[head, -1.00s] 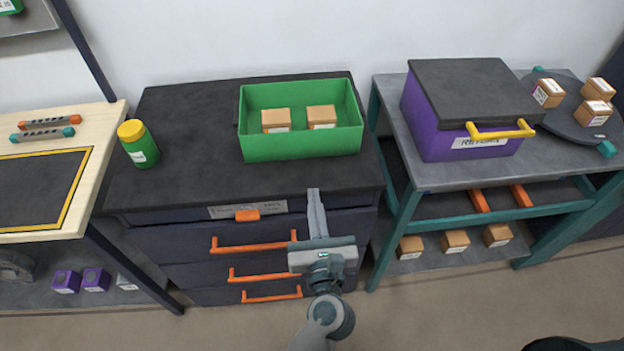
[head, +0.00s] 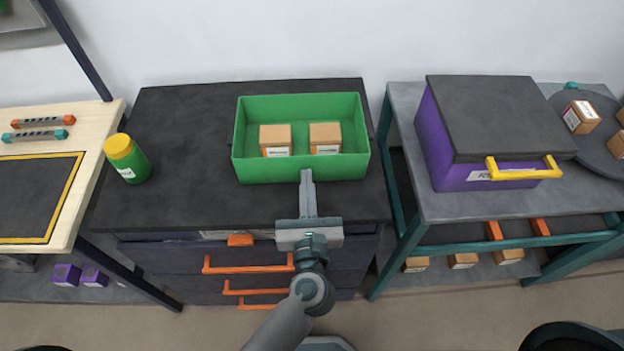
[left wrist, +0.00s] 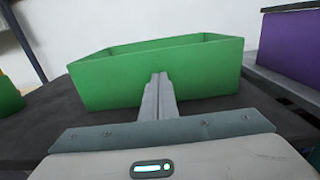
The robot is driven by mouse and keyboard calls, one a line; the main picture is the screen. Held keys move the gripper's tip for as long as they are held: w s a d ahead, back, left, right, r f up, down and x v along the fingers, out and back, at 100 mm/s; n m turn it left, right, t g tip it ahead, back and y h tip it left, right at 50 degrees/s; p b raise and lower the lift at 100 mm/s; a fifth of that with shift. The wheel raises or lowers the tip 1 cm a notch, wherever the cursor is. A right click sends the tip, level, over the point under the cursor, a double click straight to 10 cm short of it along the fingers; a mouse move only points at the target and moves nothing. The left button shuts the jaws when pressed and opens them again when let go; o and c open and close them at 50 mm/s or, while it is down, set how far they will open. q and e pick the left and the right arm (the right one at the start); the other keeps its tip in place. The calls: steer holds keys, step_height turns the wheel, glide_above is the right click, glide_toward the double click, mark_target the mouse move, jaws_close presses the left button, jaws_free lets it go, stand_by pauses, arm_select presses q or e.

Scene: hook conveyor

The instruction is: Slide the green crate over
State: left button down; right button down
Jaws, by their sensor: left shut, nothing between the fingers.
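The green crate (head: 252,170) is an open box on the dark top of the drawer cabinet, with two small brown boxes (head: 276,139) (head: 325,137) inside. In the left wrist view the crate's front wall (left wrist: 115,83) fills the upper middle. My right gripper is not in view.
A green jar with yellow lid (head: 127,158) stands left on the cabinet top (head: 190,200). A purple bin with dark lid (head: 495,115) and yellow handle stands on the right bench. Orange drawer handles (head: 247,263) stick out in front. The cabinet top between jar and crate is clear.

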mark_target(304, 149)
arm_select(q)
steer(key=shift+w, duration=0.1)
steer(key=w, duration=1.4)
steer(key=shift+w+a, duration=0.1)
steer(key=shift+w, duration=0.3)
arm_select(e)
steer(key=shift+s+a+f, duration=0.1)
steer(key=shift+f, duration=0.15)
arm_select(q)
steer(key=shift+s+b, duration=0.15)
steer(key=shift+b, duration=0.15)
